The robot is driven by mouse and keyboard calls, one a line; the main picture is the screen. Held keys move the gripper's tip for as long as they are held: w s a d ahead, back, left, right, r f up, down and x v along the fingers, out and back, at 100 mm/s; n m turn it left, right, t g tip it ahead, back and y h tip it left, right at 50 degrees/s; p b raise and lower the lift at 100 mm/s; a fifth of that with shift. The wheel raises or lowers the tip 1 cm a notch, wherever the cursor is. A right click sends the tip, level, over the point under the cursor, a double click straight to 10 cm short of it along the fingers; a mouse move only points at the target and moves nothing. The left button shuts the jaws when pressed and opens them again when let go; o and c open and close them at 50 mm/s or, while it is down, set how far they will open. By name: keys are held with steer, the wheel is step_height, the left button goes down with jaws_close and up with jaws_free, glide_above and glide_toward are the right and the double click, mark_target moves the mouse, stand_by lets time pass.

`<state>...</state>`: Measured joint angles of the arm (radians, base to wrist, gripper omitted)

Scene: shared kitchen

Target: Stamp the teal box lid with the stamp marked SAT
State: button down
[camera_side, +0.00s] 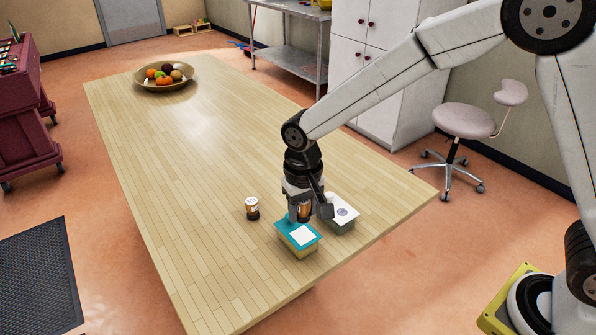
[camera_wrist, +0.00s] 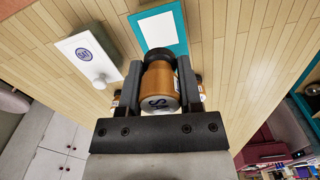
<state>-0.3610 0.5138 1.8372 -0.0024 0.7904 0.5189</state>
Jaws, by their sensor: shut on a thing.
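The teal box lid (camera_side: 284,229) has a blank white panel and tops a yellowish box near the table's front corner. It also shows at the top of the wrist view (camera_wrist: 183,30). My gripper (camera_side: 305,209) is shut on an orange-brown stamp (camera_wrist: 160,82) with a dark end and a white cap. Dark letters on the cap show partly and look like SA. The stamp is upright by the lid's back edge in the side view; whether it touches the lid cannot be told. A second stamp (camera_side: 252,208) stands on the table to the left.
A white-lidded box (camera_side: 346,220) with a round mark sits right of the teal one; in the wrist view the mark (camera_wrist: 83,54) is blue and reads like SAT. A fruit bowl (camera_side: 138,82) is at the far end. The table's middle (camera_side: 200,140) is clear.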

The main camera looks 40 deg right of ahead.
mark_target(303, 235)
steer(key=shift+f, duration=0.15)
steer(key=shift+f, duration=1.85)
steer(key=shift+f, duration=0.55)
stand_by(1.0)
steer(key=shift+r, duration=3.5)
steer(key=shift+d, duration=0.15)
steer(key=s+d+f+n, duration=0.1)
steer(key=d+f, duration=0.1)
steer(key=d, duration=0.5)
steer(key=s+d+f, duration=0.1)
steer(key=d, duration=0.7)
steer(key=shift+s+d+f+n, duration=0.2)
steer(key=shift+d+f+n, duration=0.05)
steer(key=shift+f+n, duration=0.15)
